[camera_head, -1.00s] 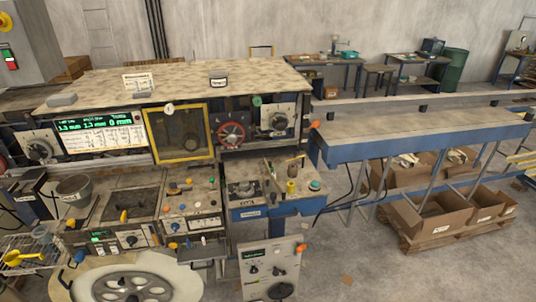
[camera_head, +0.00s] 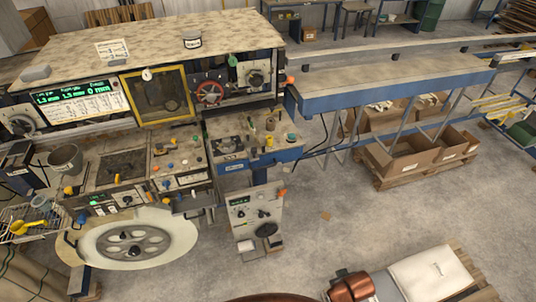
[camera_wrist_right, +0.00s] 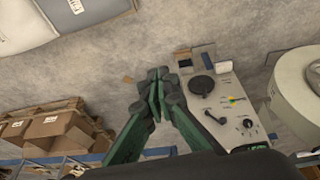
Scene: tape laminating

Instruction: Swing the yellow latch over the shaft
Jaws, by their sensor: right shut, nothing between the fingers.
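A small upright yellow piece (camera_head: 270,123) stands on the blue-sided station (camera_head: 262,158) right of the machine in the head view. I cannot tell whether it is the yellow latch. No shaft can be made out for certain there, as the parts are small and crowded. My right gripper (camera_wrist_right: 158,78) shows in the wrist view with its dark green fingers together and empty. It hangs in the open above the concrete floor, apart from the grey control box (camera_wrist_right: 222,110). Neither gripper shows in the head view, and my left gripper is in no view.
A large pale reel (camera_head: 110,246) lies low in front of the machine. A yellow-framed window (camera_head: 188,108) is on the machine front. A long blue-edged bench (camera_head: 390,88) runs right, with cardboard boxes (camera_head: 400,168) below.

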